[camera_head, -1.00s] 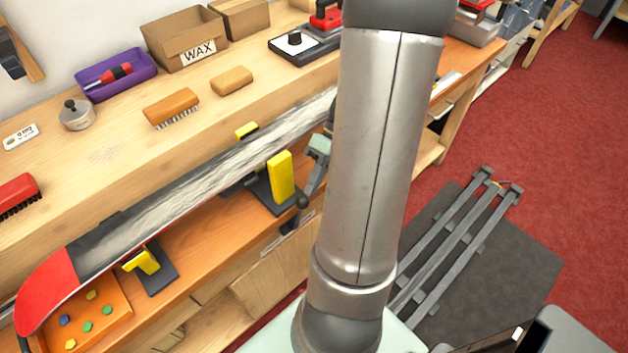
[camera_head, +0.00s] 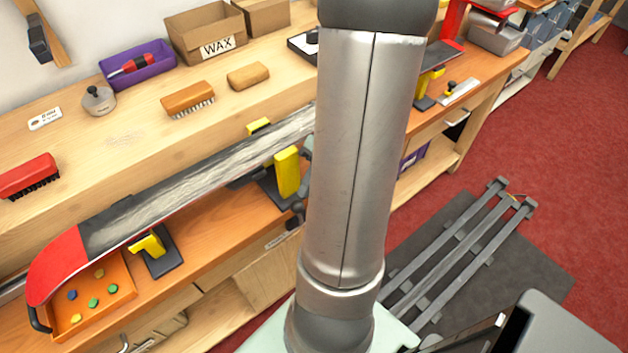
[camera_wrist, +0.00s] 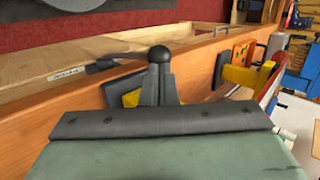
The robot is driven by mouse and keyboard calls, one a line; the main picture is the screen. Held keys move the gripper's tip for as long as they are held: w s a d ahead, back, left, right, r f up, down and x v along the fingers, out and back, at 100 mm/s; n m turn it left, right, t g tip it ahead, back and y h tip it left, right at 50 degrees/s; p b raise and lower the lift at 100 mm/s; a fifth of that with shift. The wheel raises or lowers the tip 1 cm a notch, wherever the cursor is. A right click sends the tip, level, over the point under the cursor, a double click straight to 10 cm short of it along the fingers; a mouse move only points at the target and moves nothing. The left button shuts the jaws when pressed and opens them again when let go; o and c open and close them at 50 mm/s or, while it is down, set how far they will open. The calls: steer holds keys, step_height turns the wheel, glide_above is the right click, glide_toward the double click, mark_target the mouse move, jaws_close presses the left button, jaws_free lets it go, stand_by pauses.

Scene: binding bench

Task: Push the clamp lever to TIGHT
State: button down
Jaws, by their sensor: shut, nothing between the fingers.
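In the head view the knob (camera_head: 298,207) sits by the yellow-jawed clamp (camera_head: 287,172) at the bench's front edge, partly covered by my arm. My gripper (camera_wrist: 160,119) shows in the wrist view as a dark bar on a pale green body. It is shut and empty, below the knob in the picture; whether they touch cannot be told. No TIGHT mark is readable. In the head view my arm hides most of the gripper.
A red-tipped ski or board (camera_head: 200,172) lies along the clamps, with a second yellow-jawed clamp (camera_head: 150,246) to the left. An orange tray (camera_head: 112,303) stands below its tip. A small label (camera_wrist: 65,73) is on the bench front.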

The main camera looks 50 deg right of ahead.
steer(key=a+r+v, duration=0.1)
steer(key=v, duration=1.1)
steer(key=shift+w+d+r+p, duration=0.15)
steer(key=shift+d+r+p, duration=0.05)
steer(key=shift+d+p, duration=0.1)
